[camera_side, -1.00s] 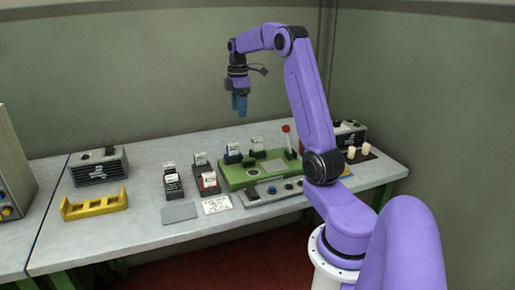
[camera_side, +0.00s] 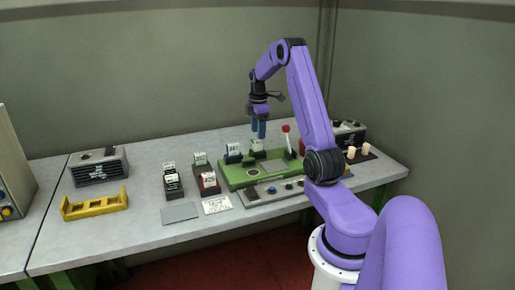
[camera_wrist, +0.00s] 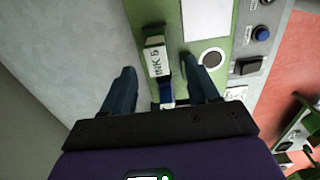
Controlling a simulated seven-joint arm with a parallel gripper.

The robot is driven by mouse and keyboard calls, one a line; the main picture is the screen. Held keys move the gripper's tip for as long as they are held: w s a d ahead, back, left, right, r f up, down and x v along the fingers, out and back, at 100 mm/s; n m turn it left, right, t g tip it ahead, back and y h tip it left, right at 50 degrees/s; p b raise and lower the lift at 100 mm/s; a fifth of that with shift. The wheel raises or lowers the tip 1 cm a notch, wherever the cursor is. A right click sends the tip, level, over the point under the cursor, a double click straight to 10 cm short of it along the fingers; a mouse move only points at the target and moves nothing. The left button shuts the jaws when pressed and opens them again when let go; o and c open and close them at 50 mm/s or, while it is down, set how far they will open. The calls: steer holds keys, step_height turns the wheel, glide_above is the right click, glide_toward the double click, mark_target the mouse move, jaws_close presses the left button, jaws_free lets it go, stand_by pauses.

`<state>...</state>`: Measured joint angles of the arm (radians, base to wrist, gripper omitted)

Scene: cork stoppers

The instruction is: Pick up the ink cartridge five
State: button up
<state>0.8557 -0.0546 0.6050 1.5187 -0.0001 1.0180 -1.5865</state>
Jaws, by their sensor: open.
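The ink cartridge five (camera_wrist: 156,61) carries a white label reading "INK 5" in the wrist view. It stands in a dark holder on the green board (camera_side: 225,178). In the side view it appears to be the right one of two white-topped cartridges there (camera_side: 257,146), though the label is too small to read. My gripper (camera_side: 258,136) is open, blue fingers pointing down, just above that cartridge. In the wrist view the fingers of my gripper (camera_wrist: 159,67) lie on either side of the label, with gaps on both sides; I see no contact.
A red-topped lever (camera_side: 287,130) rises to the right. More cartridges in dark holders (camera_side: 173,185) stand left, beside a yellow rack (camera_side: 95,204). The bench between the yellow rack and those holders is clear.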

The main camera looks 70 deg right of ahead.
mark_target(257, 143)
steer(key=shift+w+d+f, duration=0.1)
steer(key=shift+f, duration=1.6)
steer(key=shift+w+f, duration=0.1)
steer(key=shift+f, duration=1.55)
steer(key=c, duration=1.1)
